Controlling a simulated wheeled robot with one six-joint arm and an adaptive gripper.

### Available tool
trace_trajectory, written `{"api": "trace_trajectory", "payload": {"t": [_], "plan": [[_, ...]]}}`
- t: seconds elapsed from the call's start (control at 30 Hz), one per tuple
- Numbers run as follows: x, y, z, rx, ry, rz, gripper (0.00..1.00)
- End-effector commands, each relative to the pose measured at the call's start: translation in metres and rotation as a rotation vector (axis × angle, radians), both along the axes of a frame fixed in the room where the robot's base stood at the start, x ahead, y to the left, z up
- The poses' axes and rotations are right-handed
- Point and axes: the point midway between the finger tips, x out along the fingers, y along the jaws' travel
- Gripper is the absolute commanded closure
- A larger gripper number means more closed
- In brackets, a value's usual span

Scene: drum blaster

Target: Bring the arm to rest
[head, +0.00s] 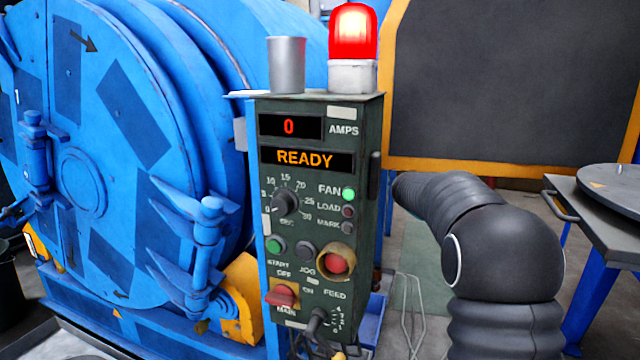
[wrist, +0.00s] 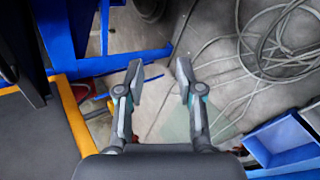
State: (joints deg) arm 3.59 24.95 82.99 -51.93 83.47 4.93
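My gripper (wrist: 159,80) shows in the wrist view with its two fingers apart and nothing between them. It hangs over the grey floor, touching nothing. In the head view my dark arm bends at the right of the control panel (head: 308,250), and the gripper itself is hidden there. The panel reads 0 amps and READY. The fan light (head: 348,194) glows green. The red main switch (head: 284,295) and the red button (head: 337,262) in its yellow ring are on the panel's lower half.
The blue drum machine (head: 120,150) fills the left, its round door closed. A lit red beacon (head: 353,35) and a metal cup (head: 287,65) stand on the panel. A dark orange-framed board (head: 500,80) is behind. A table (head: 590,215) stands right. Cables (wrist: 285,45) lie on the floor.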

Motion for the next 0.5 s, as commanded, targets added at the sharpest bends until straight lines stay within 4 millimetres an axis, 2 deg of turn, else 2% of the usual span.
{"api": "trace_trajectory", "payload": {"t": [0.2,0.5], "plan": [[-0.056,0.051,-0.03,0.273,-0.06,0.069,0.63],[-0.146,0.124,-0.045,0.58,-0.217,0.099,0.63]]}}
